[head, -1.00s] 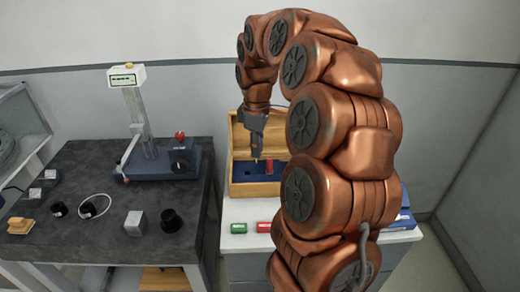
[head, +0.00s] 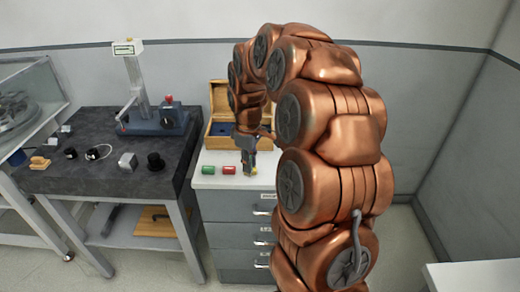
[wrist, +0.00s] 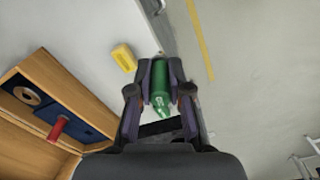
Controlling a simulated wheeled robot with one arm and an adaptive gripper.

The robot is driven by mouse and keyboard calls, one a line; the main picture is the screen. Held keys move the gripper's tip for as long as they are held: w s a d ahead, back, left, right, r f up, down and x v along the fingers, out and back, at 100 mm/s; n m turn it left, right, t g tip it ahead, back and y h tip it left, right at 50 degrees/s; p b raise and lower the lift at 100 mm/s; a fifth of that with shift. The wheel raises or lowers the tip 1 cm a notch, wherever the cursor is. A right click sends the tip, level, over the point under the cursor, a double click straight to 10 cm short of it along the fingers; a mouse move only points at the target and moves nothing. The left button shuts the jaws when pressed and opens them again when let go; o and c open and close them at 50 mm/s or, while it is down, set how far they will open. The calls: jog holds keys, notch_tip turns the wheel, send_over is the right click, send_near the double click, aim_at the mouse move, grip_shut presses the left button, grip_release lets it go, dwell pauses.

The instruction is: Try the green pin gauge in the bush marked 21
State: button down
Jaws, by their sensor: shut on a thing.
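My gripper (head: 250,165) is shut on the green pin gauge (wrist: 161,88), which shows between the two fingers in the wrist view with small white marks on it. In the head view the gripper hangs low at the front right of the grey cabinet's top, and the held gauge is hard to make out. Several dark round pieces, perhaps bushes, stand on the dark stone table at the left, among them one at its left (head: 71,153) and a larger one at its right (head: 155,161). No 21 can be read on any of them.
The open wooden box (head: 209,130) stands at the back of the cabinet (head: 225,184); a red pin (wrist: 58,128) stands in its blue insert. Green (head: 208,170), red (head: 229,170) and yellow (wrist: 124,57) blocks lie in front. A gauge stand (head: 160,122) stands on the stone table.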

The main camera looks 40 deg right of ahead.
jog(key=w+a+f+m, duration=0.1)
jog(key=a+f+m, duration=0.2)
jog(key=a+f, duration=0.5)
jog(key=w+a+f+m, duration=0.2)
jog(key=a+f, duration=0.6)
jog(key=f, duration=0.7)
jog(key=shift+w+a+m, duration=0.15)
jog(key=shift+a+m, duration=0.25)
jog(key=shift+m, duration=0.1)
